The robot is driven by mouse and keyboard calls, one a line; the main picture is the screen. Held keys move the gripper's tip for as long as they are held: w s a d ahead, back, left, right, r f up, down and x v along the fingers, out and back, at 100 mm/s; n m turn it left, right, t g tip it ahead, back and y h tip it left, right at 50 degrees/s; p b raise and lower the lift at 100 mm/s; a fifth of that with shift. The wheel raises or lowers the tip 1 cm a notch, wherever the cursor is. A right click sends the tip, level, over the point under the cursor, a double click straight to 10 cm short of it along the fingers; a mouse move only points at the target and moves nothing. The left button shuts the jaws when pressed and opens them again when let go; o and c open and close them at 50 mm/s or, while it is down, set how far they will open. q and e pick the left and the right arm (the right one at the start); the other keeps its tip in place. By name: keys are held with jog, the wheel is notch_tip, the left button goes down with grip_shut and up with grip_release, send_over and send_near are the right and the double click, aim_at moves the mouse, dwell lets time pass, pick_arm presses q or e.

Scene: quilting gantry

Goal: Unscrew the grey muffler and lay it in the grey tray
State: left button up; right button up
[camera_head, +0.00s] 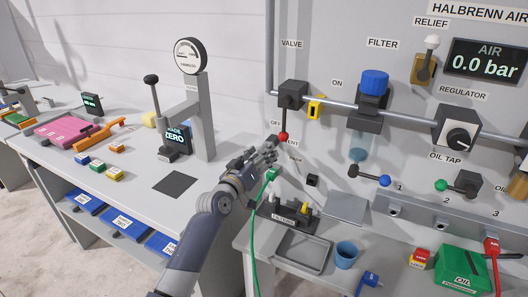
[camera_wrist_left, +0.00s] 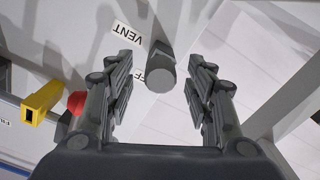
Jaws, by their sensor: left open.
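A grey cylinder, which looks like the grey muffler (camera_wrist_left: 160,76), points toward the left wrist camera below the VENT lettering. It lies between the fingers of my left gripper (camera_wrist_left: 163,72), with a gap on both sides. In the head view my left gripper (camera_head: 270,153) is open beside the valve, and it mostly hides the muffler there. The grey tray (camera_head: 304,252) lies on the lower bench below the gripper and looks empty. My right gripper is not in view.
The valve's red knob (camera_head: 283,137) is close to the gripper and also shows in the left wrist view (camera_wrist_left: 77,103). A green hose (camera_head: 256,230) hangs near my left arm. A fittings rack (camera_head: 290,214) stands behind the tray. A blue cup (camera_head: 346,255) stands right of it.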

pick_arm(q)
jog(key=m, duration=1.4)
jog(key=shift+b, duration=0.4)
grip_shut()
jog(key=shift+n+p, duration=0.6)
jog(key=shift+n, duration=1.3)
jog(key=n+p, duration=0.1)
jog(key=n, duration=0.2)
jog(key=shift+n, duration=0.4)
